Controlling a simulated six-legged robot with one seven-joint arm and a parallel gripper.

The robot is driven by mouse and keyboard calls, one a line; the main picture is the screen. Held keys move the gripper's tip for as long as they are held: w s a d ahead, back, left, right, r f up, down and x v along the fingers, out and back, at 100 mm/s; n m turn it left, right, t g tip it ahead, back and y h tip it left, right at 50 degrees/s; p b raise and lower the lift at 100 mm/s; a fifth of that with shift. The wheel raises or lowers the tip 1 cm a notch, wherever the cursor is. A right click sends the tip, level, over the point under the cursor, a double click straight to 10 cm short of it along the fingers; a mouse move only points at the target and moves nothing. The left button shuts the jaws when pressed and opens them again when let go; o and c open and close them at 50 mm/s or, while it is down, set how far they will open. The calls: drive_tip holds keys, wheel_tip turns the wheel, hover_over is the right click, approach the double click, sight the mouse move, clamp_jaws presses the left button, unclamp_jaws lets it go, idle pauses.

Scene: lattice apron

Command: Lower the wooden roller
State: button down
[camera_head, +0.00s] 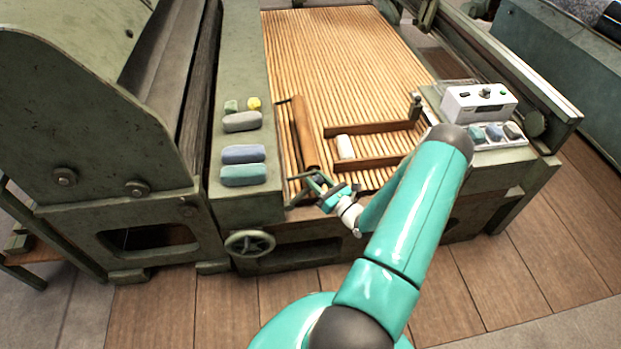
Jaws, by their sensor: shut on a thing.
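The wooden roller (305,132) is a brown cylinder at the left side of the slatted wooden bed (330,50). Its length runs from the far side toward me. My gripper (312,182) is at the roller's near end, shut on a part there. The exact grip spot is small and partly hidden by the fingers. I cannot tell how high the roller stands above the slats.
Blue and grey blocks (243,175) lie on the green ledge left of the bed. A white cylinder (345,147) lies between two wooden rails (375,128). A white control box (478,102) stands at right. A handwheel (250,243) is on the front.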

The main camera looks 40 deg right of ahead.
drive_tip(key=s+d+f+m+t+h, duration=0.2)
drive_tip(key=d+f+m+h, duration=0.1)
drive_tip(key=f+m, duration=0.4)
drive_tip(key=shift+s+d+f+m+t+h, duration=0.15)
drive_tip(key=shift+s+d+m+t+h, duration=0.3)
drive_tip(key=shift+m, duration=0.25)
drive_tip(key=shift+f, duration=0.1)
drive_tip(key=c, duration=0.9)
unclamp_jaws()
drive_tip(key=shift+w, duration=0.1)
drive_tip(key=v, duration=1.3)
drive_tip(key=shift+s+a+f, duration=0.1)
drive_tip(key=shift+s+a, duration=0.05)
drive_tip(key=shift+s, duration=0.25)
